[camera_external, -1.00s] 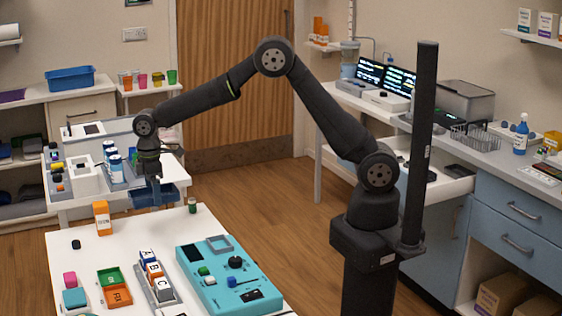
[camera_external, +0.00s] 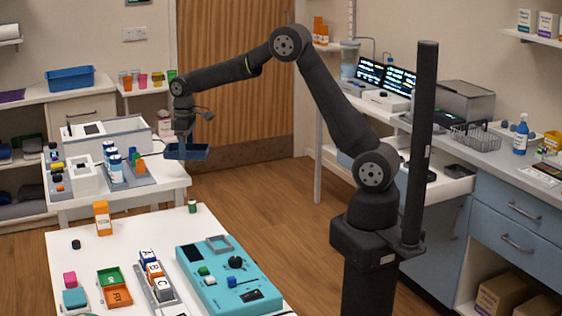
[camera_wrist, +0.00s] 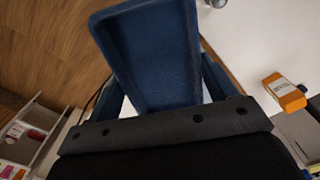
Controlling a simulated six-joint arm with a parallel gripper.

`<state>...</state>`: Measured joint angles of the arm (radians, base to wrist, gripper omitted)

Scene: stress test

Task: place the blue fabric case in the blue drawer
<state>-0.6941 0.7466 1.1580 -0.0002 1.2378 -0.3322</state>
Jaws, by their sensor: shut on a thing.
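The blue fabric case (camera_external: 187,152) looks like a shallow open tray with raised edges. It hangs in the air at the right end of the back-left white table. My gripper (camera_external: 184,138) is above it and shut on it. In the wrist view the case (camera_wrist: 150,60) fills the upper middle, between my fingers. The blue cabinet at the right has a pulled-out drawer (camera_external: 447,187) with a pale interior and dark items inside; my arm partly hides it. Closed blue drawers (camera_external: 520,208) are beside it. The case is far to the left of the cabinet.
A dark vertical post (camera_external: 421,140) stands beside my base, in front of the open drawer. The near white table (camera_external: 140,225) holds a teal panel (camera_external: 228,275), lettered blocks and an orange box (camera_external: 102,218). Open wooden floor (camera_external: 260,190) lies between the tables and the cabinet.

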